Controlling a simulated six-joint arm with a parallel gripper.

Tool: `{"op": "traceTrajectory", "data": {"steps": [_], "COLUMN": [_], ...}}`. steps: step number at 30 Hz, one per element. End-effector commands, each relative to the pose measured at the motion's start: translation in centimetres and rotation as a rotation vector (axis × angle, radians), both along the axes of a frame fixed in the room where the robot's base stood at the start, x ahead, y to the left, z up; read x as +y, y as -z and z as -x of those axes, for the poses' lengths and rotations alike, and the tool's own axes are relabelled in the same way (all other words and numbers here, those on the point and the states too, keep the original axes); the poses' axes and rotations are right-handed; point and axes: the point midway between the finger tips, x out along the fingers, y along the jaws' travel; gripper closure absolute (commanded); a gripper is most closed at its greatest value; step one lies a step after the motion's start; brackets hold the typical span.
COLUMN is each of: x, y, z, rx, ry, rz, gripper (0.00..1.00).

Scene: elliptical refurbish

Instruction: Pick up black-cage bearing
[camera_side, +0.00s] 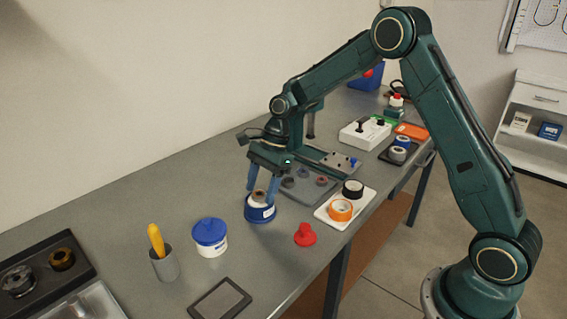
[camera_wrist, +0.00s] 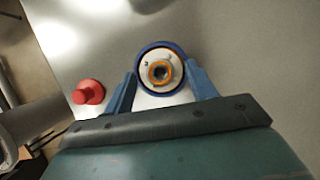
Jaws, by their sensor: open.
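My gripper (camera_side: 262,187) is open, its two blue fingers pointing down on either side of a small orange-brown ring (camera_side: 259,195). The ring sits on the white inside of a round blue-rimmed container (camera_side: 261,212). In the wrist view the ring (camera_wrist: 160,72) lies between the open fingers (camera_wrist: 162,76), with the blue rim (camera_wrist: 143,51) around it. I cannot tell whether the fingers touch the container. I cannot tell for sure which part is the black-cage bearing; a dark-and-grey round part (camera_side: 18,281) and a bronze-coloured one (camera_side: 61,259) lie in the black tray at the far left.
A red knobbed part (camera_side: 305,235) stands right of the container. A blue-lidded white tub (camera_side: 210,236) and a grey cup (camera_side: 165,265) with a yellow handle stand left. A white tray (camera_side: 334,217) holds orange and black rolls.

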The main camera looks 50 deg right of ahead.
Motion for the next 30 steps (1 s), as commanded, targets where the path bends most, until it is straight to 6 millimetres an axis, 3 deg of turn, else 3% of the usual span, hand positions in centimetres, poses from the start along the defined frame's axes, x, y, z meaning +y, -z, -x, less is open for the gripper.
{"op": "traceTrajectory", "data": {"steps": [11, 18, 30], "x": [0.00, 0.00, 0.01], "y": [-0.04, -0.05, -0.56], "z": [0.00, 0.00, -0.04], "rx": [0.000, 0.000, -0.002], "ry": [0.000, 0.000, 0.000], "rz": [0.000, 0.000, -0.001], "gripper": [0.45, 0.92, 0.93]}}
